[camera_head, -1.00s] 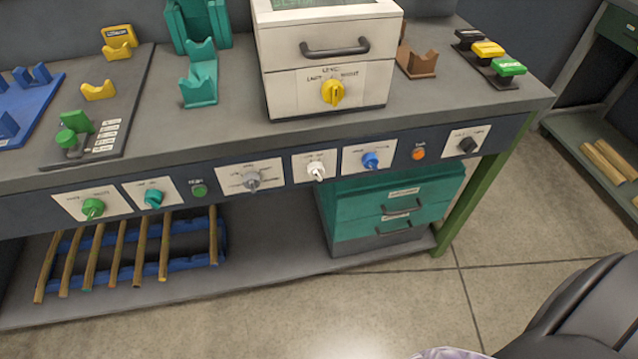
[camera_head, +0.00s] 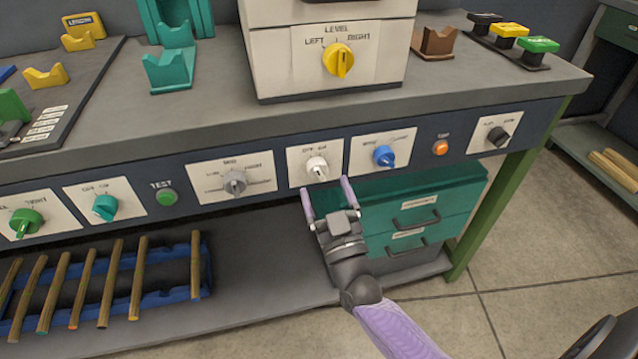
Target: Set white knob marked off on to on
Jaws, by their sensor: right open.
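The white knob (camera_head: 317,169) sits on a white plate (camera_head: 299,157) with small OFF and ON lettering, on the dark front panel of the bench. Its pointer looks directed roughly downward; I cannot tell which mark it is set to. My right gripper (camera_head: 327,192) is just below the knob, its two lilac fingers spread apart and pointing up toward the panel. The fingers are empty and appear apart from the knob. My left gripper is not in view.
A grey knob (camera_head: 235,184) is left of the white knob and a blue knob (camera_head: 384,156) is right of it. An orange button (camera_head: 440,147) is farther right. A teal drawer unit (camera_head: 460,190) stands behind my right gripper.

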